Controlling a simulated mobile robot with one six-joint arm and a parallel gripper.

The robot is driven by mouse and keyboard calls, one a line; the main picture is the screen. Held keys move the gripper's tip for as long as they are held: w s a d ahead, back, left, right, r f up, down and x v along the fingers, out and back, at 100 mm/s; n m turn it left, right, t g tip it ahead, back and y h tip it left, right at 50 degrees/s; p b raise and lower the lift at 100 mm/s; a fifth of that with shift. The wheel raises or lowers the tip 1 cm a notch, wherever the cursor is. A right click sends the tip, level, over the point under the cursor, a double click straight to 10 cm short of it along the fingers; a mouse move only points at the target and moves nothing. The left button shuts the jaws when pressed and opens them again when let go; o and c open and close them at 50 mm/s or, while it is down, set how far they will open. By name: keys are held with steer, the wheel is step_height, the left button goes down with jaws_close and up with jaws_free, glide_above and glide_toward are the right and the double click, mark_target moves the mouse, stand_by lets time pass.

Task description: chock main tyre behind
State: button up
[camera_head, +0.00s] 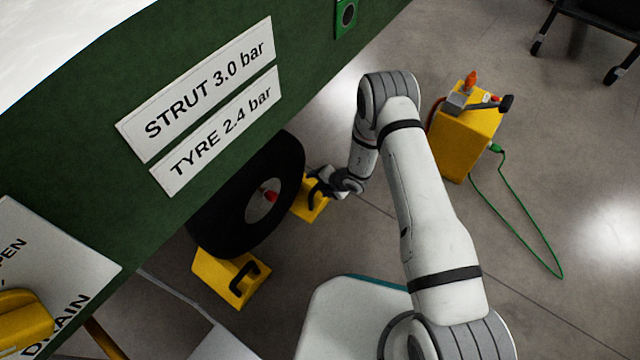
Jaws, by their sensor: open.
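The main tyre (230,208) is a black wheel with a grey hub, standing on the floor under the green panel. One yellow chock (225,278) with a black handle sits at its lower left side, close against the tread. A second yellow chock (311,207) sits at the tyre's right side, partly hidden by my gripper. I cannot tell whether it touches the tyre. My gripper (318,186) is open at this second chock, around or just beside its handle; the handle is mostly hidden.
A green panel (200,60) with strut and tyre pressure labels overhangs the tyre. A yellow cart (465,135) with a green cable (520,235) on the floor stands at right. A wheeled black stand (590,20) is at top right. Floor between is clear.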

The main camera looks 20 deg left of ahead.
steer(key=p+v, duration=0.5)
steer(key=v, duration=0.4)
steer(key=shift+p, duration=0.35)
stand_by(0.8)
steer(key=shift+s, duration=0.1)
stand_by(0.4)
